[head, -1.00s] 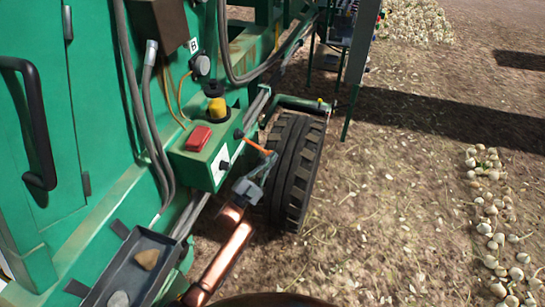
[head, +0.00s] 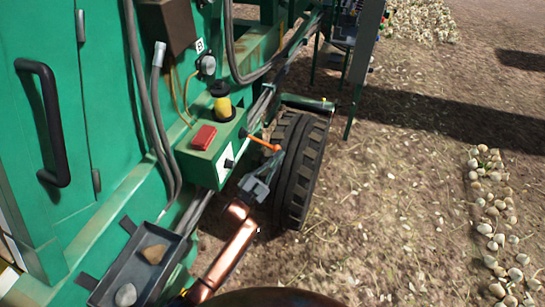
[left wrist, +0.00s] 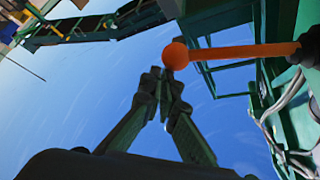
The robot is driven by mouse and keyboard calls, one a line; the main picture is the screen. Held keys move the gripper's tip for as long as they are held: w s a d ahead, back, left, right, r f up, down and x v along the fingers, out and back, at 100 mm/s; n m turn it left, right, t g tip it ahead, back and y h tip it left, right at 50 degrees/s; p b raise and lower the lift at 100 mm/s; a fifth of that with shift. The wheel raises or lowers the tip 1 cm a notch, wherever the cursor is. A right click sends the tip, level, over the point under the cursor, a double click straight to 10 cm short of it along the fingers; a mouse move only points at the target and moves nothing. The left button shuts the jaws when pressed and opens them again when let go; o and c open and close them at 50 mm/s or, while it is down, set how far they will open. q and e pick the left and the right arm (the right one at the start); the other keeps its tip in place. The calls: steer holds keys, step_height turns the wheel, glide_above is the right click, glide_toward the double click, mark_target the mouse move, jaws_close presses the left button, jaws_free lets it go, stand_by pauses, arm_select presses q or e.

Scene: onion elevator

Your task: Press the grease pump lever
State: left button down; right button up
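The grease pump lever (head: 262,142) is an orange rod with a round knob, sticking out from the side of a green box on the machine. In the left wrist view the lever (left wrist: 240,52) runs across the upper right, and its knob (left wrist: 175,56) is right at the fingertips. My left gripper (head: 277,159) is just below the knob in the head view. In the left wrist view the fingers of my left gripper (left wrist: 169,78) converge with their tips together and nothing visible between them. I cannot tell whether they touch the knob. My right gripper is out of view.
The green box (head: 198,168) carries a red button (head: 204,137) and a yellow-and-black part (head: 222,106). A black tyre (head: 300,175) stands close behind my gripper. A grey tray (head: 113,276) holds stones at lower left. Open soil lies to the right.

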arm_select(q)
steer(key=b+v, duration=0.1)
steer(key=v, duration=0.8)
steer(key=shift+s+b, duration=0.35)
steer(key=shift+s, duration=0.15)
steer(key=shift+d, duration=0.1)
stand_by(0.4)
